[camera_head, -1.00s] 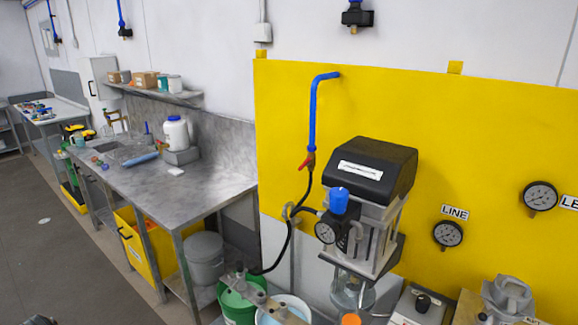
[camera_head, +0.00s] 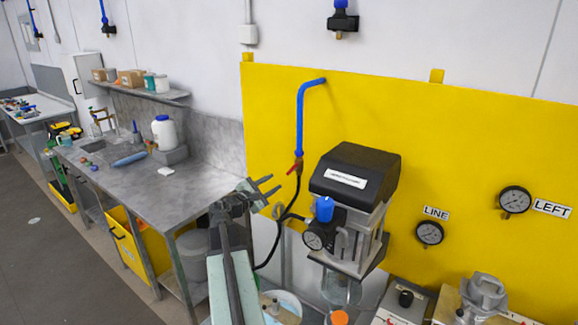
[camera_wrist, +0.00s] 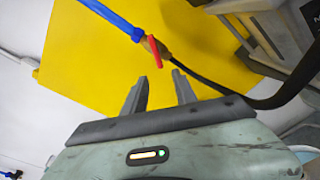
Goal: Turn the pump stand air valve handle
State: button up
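The red air valve handle (camera_head: 292,169) sits at the lower end of the blue pipe (camera_head: 300,118) on the yellow panel. My gripper (camera_head: 271,186) is open and empty, just left of and slightly below the handle, apart from it in the picture. In the wrist view, the red handle (camera_wrist: 155,52) lies ahead of and above the spread fingers of my gripper (camera_wrist: 160,82), with nothing between them. A black hose runs down from the valve. The pump stand (camera_head: 352,210) with its black top stands to the right.
The steel workbench (camera_head: 190,197) is at the left. Two gauges, one beside the LINE label (camera_head: 429,233) and one beside LEFT (camera_head: 514,200), hang at the right. The black hose (camera_head: 274,240) and a dark round gauge (camera_head: 314,237) are close to my gripper.

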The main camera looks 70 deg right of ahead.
aim_at(291, 171)
jog(key=shift+n+h, duration=0.3)
jog(key=shift+n, duration=0.1)
jog(key=x, duration=0.3)
jog(key=s+r+x, duration=0.1)
jog(key=x, duration=0.5)
jog(key=shift+s+d+r, duration=0.15)
jog(key=shift+s+r, duration=0.15)
grip_shut()
